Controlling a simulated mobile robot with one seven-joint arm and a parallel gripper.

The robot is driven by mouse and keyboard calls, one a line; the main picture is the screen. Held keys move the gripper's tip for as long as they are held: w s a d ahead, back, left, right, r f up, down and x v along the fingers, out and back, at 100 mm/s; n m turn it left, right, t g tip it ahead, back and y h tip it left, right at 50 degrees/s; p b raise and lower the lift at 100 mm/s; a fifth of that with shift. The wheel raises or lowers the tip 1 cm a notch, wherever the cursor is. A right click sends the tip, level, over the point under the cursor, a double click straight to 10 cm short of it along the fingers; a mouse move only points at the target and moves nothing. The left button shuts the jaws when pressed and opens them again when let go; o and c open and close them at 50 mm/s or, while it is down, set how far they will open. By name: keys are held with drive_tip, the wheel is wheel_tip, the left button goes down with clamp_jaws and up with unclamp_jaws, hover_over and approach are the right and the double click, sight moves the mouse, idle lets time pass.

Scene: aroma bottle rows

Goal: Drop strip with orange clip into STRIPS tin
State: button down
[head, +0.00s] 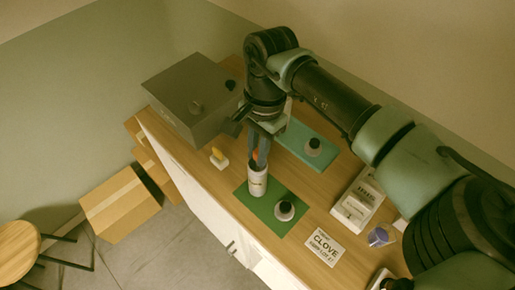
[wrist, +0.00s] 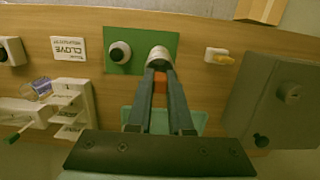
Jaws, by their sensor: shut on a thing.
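My gripper (head: 262,152) points down over the wooden counter and is shut on the orange clip (wrist: 160,83), which also shows as a small orange patch in the head view (head: 255,155). The strip itself is hidden by the clip and fingers. In the wrist view the tin (wrist: 158,54) lies just beyond the fingertips. I cannot tell whether the strip is inside it.
Another bottle (head: 313,147) stands on a teal mat. A grey box (head: 190,95), a small white holder with a yellow piece (head: 219,158), a CLOVE card (head: 324,246) and a white rack (head: 357,205) surround them.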

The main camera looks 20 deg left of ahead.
drive_tip(key=c, duration=0.8)
unclamp_jaws()
drive_tip(key=shift+o, duration=0.2)
drive_tip(key=shift+w+d+b, duration=0.2)
drive_tip(key=shift+w+b, duration=0.3)
drive_tip(key=shift+w, duration=0.1)
